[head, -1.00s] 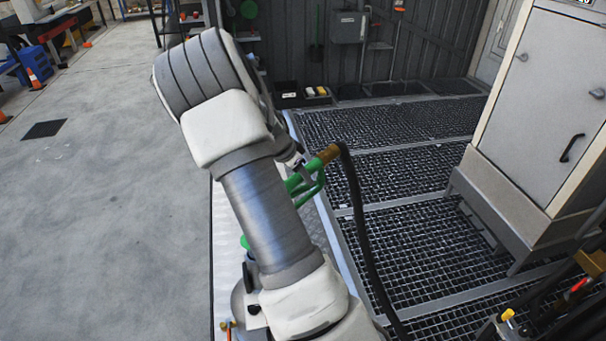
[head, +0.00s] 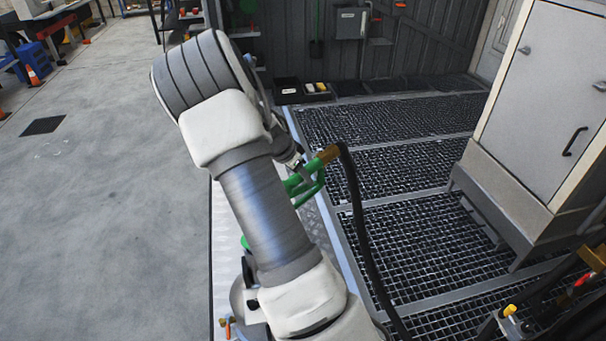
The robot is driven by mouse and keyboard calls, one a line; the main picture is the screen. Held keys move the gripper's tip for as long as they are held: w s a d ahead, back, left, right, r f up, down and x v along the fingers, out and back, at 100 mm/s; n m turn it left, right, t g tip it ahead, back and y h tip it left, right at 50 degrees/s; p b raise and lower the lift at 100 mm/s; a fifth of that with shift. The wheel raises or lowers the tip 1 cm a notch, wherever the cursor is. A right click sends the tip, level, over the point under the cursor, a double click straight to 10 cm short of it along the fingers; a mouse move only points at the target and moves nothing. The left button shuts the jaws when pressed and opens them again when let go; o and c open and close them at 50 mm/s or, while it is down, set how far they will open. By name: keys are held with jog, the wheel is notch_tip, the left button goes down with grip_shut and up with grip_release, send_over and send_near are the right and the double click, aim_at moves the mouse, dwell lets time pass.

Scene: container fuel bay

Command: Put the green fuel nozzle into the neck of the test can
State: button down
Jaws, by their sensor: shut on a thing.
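The green fuel nozzle (head: 311,188) shows just right of my arm, with a brass-coloured fitting at its upper end and a black hose running down from it. My gripper (head: 297,164) is mostly hidden behind my arm; the part in view is against the nozzle, and it is shut on it. The nozzle's spout is hidden behind my arm. A small green piece (head: 245,243) shows left of the arm; I cannot tell what it belongs to. I cannot make out the test can or its neck.
The black hose (head: 362,230) hangs over the metal grating (head: 430,225). A grey cabinet (head: 545,110) stands at right. A narrow pale surface (head: 224,260) runs under my arm. Open concrete floor (head: 110,220) lies left. Small trays (head: 302,92) sit at the back.

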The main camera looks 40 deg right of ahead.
jog(key=shift+f+b, duration=0.5)
jog(key=shift+f, duration=0.8)
jog(key=shift+c, duration=2)
grip_release()
jog(key=p+v, duration=0.6)
jog(key=v, duration=1.1)
jog(key=shift+r, duration=0.2)
jog(key=shift+a, duration=0.1)
